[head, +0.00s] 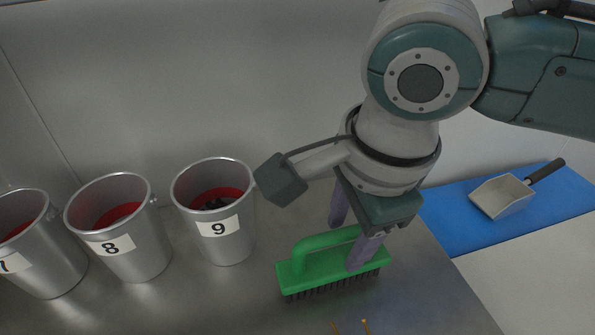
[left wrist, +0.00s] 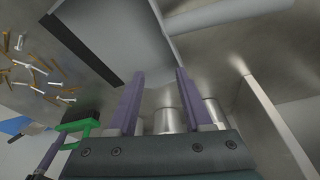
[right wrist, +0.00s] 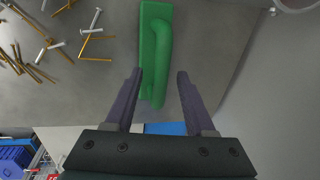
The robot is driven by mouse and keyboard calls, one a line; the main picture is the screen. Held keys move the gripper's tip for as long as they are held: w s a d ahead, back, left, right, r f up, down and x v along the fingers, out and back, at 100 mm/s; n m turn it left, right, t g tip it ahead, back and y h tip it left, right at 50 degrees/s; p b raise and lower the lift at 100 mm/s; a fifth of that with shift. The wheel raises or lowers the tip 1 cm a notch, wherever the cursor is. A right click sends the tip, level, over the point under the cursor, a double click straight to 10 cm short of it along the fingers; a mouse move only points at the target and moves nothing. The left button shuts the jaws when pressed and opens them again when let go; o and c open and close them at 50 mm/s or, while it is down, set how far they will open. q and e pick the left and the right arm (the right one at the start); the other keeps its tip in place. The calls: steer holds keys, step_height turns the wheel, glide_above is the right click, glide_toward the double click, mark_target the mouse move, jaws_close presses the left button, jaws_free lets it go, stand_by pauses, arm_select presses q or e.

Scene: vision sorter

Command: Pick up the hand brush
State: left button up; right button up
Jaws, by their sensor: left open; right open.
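The green hand brush (head: 335,265) with dark bristles lies bristles down on the metal table. Its raised loop handle faces up. My right gripper (head: 350,235) is over it from above, with its purple fingers at the handle. In the right wrist view the brush (right wrist: 155,50) runs away from between the open fingers (right wrist: 154,95), and nothing is clamped. My left gripper (left wrist: 155,95) is open and empty; it does not show in the head view. In the left wrist view part of the green brush (left wrist: 75,128) shows low at the left.
Metal buckets labelled 8 (head: 110,247) and 9 (head: 217,228), and another at the far left, stand left of the brush. Loose screws (right wrist: 45,45) lie on the table. A dustpan (head: 502,196) lies on a blue mat (head: 450,225) at right.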

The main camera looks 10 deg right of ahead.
steer(key=shift+c, duration=0.3)
jaws_close()
stand_by(1.0)
